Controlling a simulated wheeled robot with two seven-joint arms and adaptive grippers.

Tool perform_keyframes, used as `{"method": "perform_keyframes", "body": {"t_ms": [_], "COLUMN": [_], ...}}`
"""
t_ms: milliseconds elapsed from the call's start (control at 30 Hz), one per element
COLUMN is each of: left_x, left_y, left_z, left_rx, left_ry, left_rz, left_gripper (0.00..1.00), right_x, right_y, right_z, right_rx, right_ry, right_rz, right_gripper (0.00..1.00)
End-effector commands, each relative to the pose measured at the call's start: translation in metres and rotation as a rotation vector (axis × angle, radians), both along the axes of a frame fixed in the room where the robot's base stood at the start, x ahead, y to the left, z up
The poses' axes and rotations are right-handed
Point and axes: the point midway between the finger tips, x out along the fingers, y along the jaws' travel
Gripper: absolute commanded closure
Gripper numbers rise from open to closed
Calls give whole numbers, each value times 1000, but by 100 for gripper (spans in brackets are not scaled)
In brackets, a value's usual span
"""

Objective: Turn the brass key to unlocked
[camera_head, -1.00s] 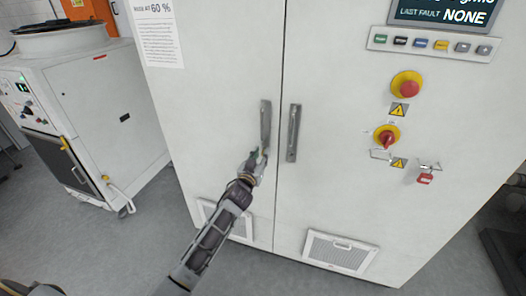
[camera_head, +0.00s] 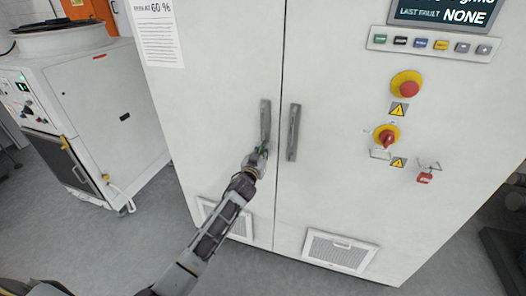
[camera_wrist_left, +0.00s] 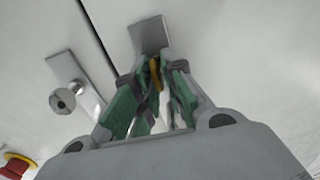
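The brass key (camera_wrist_left: 155,72) shows in the left wrist view as a small yellow-brown piece between the green fingers, in front of a grey handle plate (camera_wrist_left: 149,34). In the head view the key is hidden by my left gripper (camera_head: 263,150), which is at the lower end of the left door handle (camera_head: 265,115). The fingertips lie close against both sides of the key and look shut on it. Whether the key is turned cannot be made out. My right gripper is not in view.
The right door handle (camera_head: 293,132) is close beside, across the door seam. A red emergency button (camera_head: 408,89), a red rotary switch (camera_head: 388,138) and a red padlock (camera_head: 424,178) are on the right door. A white machine (camera_head: 100,110) stands left; grey floor lies between.

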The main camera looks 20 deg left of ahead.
Motion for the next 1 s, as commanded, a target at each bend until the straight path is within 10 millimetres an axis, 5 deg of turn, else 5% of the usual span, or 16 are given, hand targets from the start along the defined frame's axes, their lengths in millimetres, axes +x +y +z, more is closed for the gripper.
{"method": "perform_keyframes", "body": {"t_ms": [567, 1000], "left_x": [0, 0], "left_y": [0, -3], "left_z": [0, 0], "left_rx": [38, 290], "left_ry": [-1, -10], "left_rz": [0, 0], "left_gripper": [100, 100], "right_x": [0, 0], "right_y": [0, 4], "right_z": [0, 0], "right_rx": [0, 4], "right_ry": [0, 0], "right_rz": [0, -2], "right_gripper": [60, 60]}}
